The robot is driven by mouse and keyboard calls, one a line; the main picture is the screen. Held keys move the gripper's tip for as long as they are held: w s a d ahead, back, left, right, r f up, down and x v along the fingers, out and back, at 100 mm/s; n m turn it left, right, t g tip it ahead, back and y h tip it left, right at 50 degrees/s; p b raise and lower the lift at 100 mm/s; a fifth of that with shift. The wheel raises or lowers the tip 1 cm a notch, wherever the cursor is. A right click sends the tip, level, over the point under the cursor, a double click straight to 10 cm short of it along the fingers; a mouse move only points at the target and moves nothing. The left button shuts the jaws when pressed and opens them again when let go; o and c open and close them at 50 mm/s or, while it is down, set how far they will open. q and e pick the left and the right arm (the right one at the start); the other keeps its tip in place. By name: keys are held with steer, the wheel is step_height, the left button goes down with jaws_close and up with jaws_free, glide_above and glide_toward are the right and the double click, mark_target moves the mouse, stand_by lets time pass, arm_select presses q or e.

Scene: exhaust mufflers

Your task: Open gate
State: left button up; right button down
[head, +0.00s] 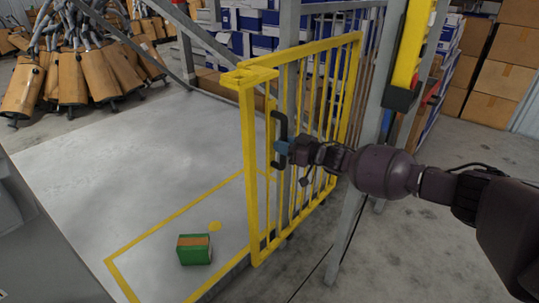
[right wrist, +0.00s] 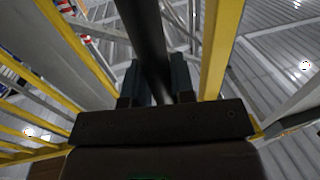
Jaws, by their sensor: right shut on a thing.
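The yellow barred gate (head: 250,170) stands upright in the middle of the head view, seen at an angle. A black handle (head: 273,130) is fixed on its near edge post. My right gripper (head: 283,148) is at this handle, with its fingers closed around the bar. In the right wrist view the dark handle bar (right wrist: 145,40) runs between the two fingers (right wrist: 160,85), with yellow gate bars (right wrist: 222,45) on both sides. The fingertips are partly hidden by the handle. My left gripper is not in view.
A green box with a brown band (head: 194,250) sits on the floor inside yellow lines. Grey metal posts (head: 365,150) stand right of the gate. Mufflers (head: 70,75) are piled at back left, and cardboard boxes (head: 505,65) at back right.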

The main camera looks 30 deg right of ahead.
steer(key=shift+w+d, duration=0.1)
steer(key=shift+d, duration=0.35)
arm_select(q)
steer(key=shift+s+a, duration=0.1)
arm_select(e)
steer(key=c, duration=1)
jaws_free()
arm_select(q)
steer(key=p, duration=0.1)
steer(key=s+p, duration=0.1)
steer(key=p, duration=0.1)
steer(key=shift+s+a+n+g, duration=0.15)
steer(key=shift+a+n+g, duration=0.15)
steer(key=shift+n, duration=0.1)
arm_select(e)
steer(key=v, duration=1)
steer(key=shift+s+d, duration=0.15)
steer(key=shift+s, duration=0.2)
